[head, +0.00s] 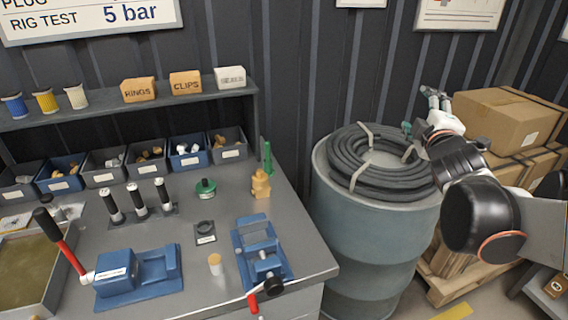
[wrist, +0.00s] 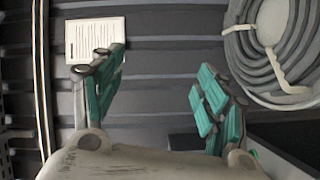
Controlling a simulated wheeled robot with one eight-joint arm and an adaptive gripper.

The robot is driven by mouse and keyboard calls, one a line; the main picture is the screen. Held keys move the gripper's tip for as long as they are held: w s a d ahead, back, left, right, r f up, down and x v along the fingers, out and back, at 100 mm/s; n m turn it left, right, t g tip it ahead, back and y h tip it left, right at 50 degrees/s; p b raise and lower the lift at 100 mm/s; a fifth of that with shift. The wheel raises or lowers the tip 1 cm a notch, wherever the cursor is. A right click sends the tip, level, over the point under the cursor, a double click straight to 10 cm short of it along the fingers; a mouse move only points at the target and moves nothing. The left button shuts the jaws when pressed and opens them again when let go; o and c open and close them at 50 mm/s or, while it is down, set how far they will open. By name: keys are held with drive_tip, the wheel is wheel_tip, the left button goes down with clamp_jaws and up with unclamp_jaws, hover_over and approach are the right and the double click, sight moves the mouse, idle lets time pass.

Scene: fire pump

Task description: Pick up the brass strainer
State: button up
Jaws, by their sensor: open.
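My gripper (head: 421,109) is open and empty at the right, above the coiled hose on the drum and away from the bench. In the wrist view its green-padded fingers (wrist: 160,78) stand wide apart with only the dark wall between them. A brass-coloured stepped fitting (head: 260,185) stands upright at the back right of the bench (head: 305,235). A small tan cylinder with a pale top (head: 214,264) stands near the front. I cannot tell for certain which of these is the brass strainer. Neither shows in the wrist view.
A blue vise (head: 262,252) with a red handle stands at the bench's right front. A blue pump block (head: 138,275), dark posts (head: 139,199), a green-topped part (head: 205,188) and a green upright piece (head: 267,158) stand around. The drum (head: 352,240) with hose (head: 375,185) lies between bench and cartons.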

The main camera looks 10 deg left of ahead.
drive_tip(key=w+a+n+t+y, duration=0.1)
drive_tip(key=w+a+n+y, duration=0.5)
drive_tip(key=a+n, duration=0.25)
drive_tip(key=n+g+y+p, duration=0.3)
drive_tip(key=n+g+y, duration=0.95)
drive_tip(key=n, duration=1.45)
approach(260, 176)
drive_tip(key=w+a, duration=0.1)
drive_tip(key=w+a+g+h+b, duration=0.1)
drive_tip(key=a+g+b, duration=0.1)
drive_tip(key=a, duration=0.1)
drive_tip(key=shift+w+a+r+n, duration=0.15)
drive_tip(key=shift+w+n, duration=0.1)
drive_tip(key=shift+w, duration=0.15)
drive_tip(key=shift+b+x, duration=1.3)
drive_tip(key=shift+x, duration=1.6)
drive_tip(key=shift+w, duration=0.1)
clamp_jaws()
